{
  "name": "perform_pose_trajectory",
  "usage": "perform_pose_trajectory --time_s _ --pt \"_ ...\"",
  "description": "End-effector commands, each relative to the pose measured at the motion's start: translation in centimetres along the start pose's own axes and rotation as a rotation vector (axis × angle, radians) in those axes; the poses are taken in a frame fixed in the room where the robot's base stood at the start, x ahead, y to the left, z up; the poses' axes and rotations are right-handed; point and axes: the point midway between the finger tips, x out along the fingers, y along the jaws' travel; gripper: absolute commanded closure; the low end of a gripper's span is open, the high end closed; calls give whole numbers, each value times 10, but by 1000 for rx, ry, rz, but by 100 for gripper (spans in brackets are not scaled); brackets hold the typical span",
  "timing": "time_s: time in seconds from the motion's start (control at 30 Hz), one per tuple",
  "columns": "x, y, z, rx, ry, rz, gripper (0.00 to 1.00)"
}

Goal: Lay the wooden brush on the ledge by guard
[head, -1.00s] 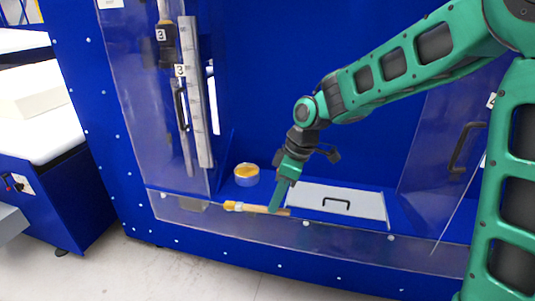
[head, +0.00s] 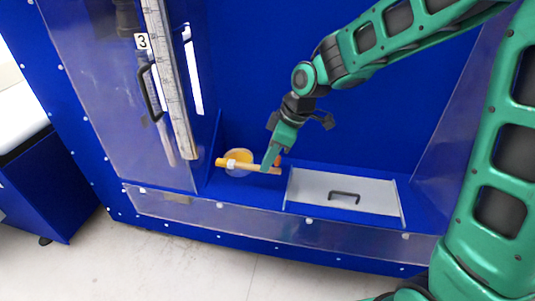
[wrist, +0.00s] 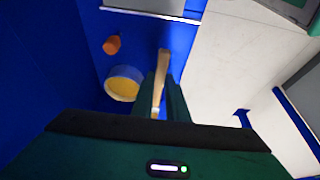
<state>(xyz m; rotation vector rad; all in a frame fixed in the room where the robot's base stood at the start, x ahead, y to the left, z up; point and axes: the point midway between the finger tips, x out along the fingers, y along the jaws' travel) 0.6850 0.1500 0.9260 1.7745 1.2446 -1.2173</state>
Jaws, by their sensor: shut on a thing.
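My gripper (head: 269,166) is shut on the brush and points down. In the head view the brush overlaps the round yellow-topped container. In the wrist view the brush (wrist: 162,68) runs between the fingers, its near end hidden by the gripper body. The clear low guard (head: 245,220) runs along the front edge of the ledge, nearer the camera than the brush.
A grey panel with a black handle (head: 318,190) lies to the right. A ruler (head: 168,80) stands at left. Bare ledge lies behind the guard.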

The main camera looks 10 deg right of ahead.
Motion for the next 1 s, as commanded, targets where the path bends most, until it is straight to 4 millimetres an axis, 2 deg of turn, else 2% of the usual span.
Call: perform_pose_trajectory --time_s 0.6,1.0 --pt "58 -3 19 -5 -1 -4 100" --pt "70 -2 24 -5 -1 -2 100"
